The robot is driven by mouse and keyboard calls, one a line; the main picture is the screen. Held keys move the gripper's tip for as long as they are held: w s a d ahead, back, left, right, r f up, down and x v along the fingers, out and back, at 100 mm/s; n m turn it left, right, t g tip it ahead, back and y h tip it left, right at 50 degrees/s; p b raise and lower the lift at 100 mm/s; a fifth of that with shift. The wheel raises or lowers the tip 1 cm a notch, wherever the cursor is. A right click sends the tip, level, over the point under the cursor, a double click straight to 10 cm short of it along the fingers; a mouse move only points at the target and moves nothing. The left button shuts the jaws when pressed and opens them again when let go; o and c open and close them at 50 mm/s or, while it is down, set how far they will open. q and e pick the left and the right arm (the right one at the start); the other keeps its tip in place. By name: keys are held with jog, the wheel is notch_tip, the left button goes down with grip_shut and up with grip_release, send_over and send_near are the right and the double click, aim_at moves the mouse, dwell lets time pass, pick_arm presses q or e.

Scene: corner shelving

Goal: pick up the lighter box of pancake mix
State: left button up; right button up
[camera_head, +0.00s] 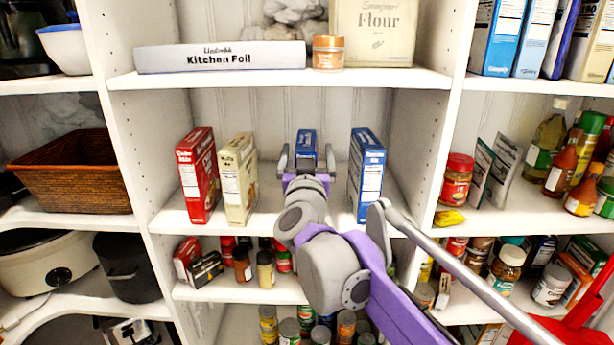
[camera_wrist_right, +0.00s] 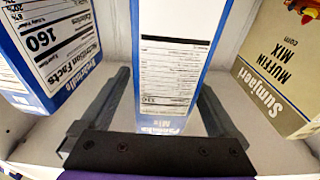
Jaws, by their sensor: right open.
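A blue box of pancake mix (camera_head: 306,139) stands on the middle shelf. In the right wrist view the box (camera_wrist_right: 172,70) shows a white label panel and the words "Pancake Mix". My right gripper (camera_head: 306,151) is open, with one finger on each side of this box; in the right wrist view the gripper (camera_wrist_right: 165,80) shows gaps beside the box. Another blue box (camera_head: 367,172) stands to the right in the head view; its nutrition panel shows at left in the wrist view (camera_wrist_right: 50,45). My left gripper is not in view.
A cream muffin mix box (camera_head: 239,180) and a red box (camera_head: 198,176) stand left of the gripper on the shelf (camera_head: 262,222). The upper shelf holds a kitchen foil box (camera_head: 220,57) above. Jars and cans fill the shelf below. Bare shelf shows between the boxes.

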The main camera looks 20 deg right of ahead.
jog(key=shift+x, duration=1)
jog(key=shift+s, duration=0.1)
jog(key=shift+c, duration=0.2)
grip_shut()
